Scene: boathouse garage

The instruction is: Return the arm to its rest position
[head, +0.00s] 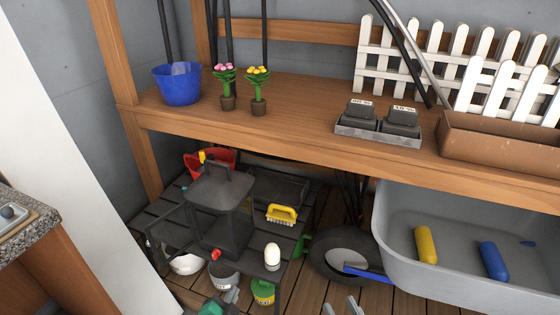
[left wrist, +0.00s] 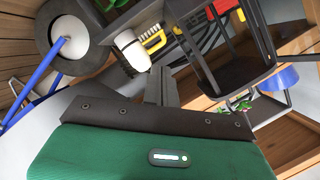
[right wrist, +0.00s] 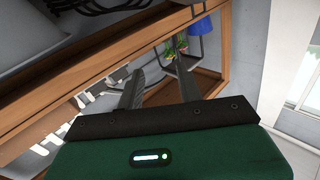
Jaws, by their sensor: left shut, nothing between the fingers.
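My left gripper (head: 233,292) shows at the lower edge of the head view, in front of the low slatted black table. In the left wrist view its fingers (left wrist: 161,84) are together with nothing between them. My right gripper (head: 342,305) shows only as two pale fingertips at the bottom edge of the head view, right of the left one. In the right wrist view its fingers (right wrist: 158,88) stand apart with an empty gap. Both arms behind the grippers are mostly out of the head view.
A black lantern (head: 220,205), a yellow brush (head: 282,214) and a white bulb-like item (head: 272,256) stand on the low black table (head: 165,218). The wooden bench (head: 300,115) overhangs it. A grey tub (head: 395,240) with yellow and blue cylinders is at right.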

